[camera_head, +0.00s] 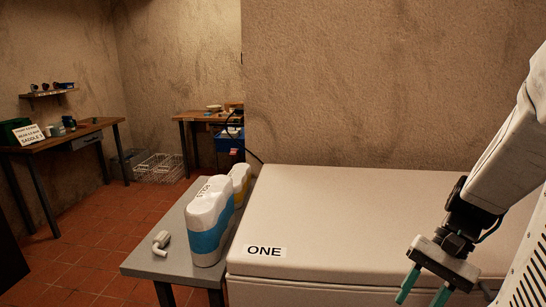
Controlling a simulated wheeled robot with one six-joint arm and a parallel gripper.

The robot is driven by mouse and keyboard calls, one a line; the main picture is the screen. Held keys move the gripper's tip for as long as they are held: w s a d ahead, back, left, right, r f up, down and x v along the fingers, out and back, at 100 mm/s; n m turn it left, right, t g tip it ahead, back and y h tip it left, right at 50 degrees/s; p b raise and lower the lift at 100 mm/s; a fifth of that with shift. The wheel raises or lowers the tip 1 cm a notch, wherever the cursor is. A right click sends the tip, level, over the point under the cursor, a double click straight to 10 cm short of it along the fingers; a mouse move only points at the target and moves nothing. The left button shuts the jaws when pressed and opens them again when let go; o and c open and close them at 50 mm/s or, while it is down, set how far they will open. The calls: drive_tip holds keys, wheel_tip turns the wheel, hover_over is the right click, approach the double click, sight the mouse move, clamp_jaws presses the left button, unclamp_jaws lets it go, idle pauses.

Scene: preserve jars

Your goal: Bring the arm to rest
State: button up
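My gripper (424,293) is at the lower right, hanging down in front of a white chest with a closed lid (340,205) labelled "ONE". Its two green fingers are spread apart with nothing visible between them, though the tips lie near the bottom edge of the picture. My white arm comes down from the right edge. I cannot tell how far the fingers are from the chest.
A grey side table (165,267) left of the chest holds a white-and-blue container (208,232), a white-and-yellow one (240,182) and a small grey fitting (161,242). Wooden benches (92,128) and wire baskets (160,168) stand farther back. Red tiled floor (100,226) is clear at left.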

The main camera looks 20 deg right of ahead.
drive_tip(key=a+r+n+t+h, duration=0.2)
drive_tip(key=a+r+n+h, duration=0.5)
drive_tip(key=a+r+n, duration=0.3)
drive_tip(key=shift+a+r+t, duration=0.2)
drive_tip(key=shift+a+t, duration=0.2)
drive_tip(key=shift+a, duration=0.7)
drive_tip(key=shift+a, duration=0.1)
